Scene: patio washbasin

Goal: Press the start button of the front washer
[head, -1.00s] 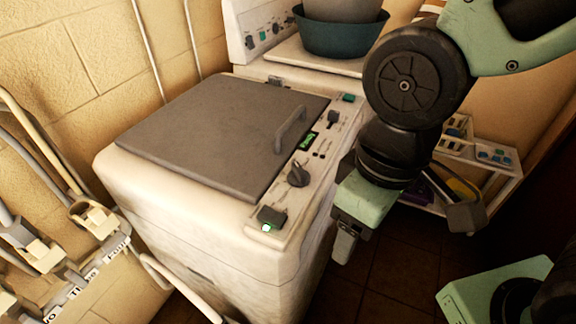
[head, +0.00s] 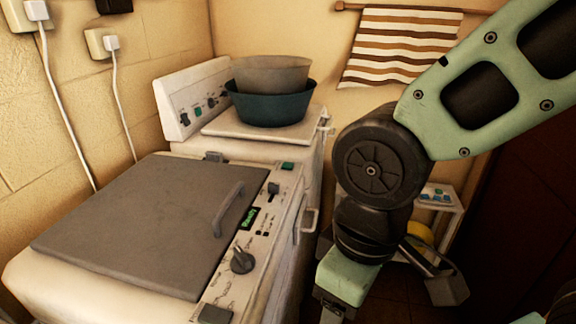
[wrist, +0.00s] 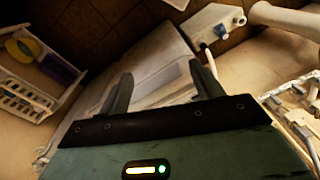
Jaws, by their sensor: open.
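The front washer (head: 70,280) is a white top-loader with a closed grey lid (head: 140,220) and a bar handle. Its control panel (head: 225,280) along the right edge carries a green square button (head: 287,166) at the far end, a small lever switch, a green-lit display (head: 250,217), a dark knob (head: 242,260) and a grey button (head: 215,314) at the near end, cut by the frame. I cannot read which button is start. My gripper (wrist: 162,88) is open and empty, pointing down to the right of the washer, apart from the panel.
A second white machine behind (head: 190,100) bears a teal basin (head: 270,108) with a grey-brown bowl inside. A small white rack (head: 440,195) stands beyond my arm. A striped towel (head: 400,45) hangs on the back wall. Cords run down the left wall.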

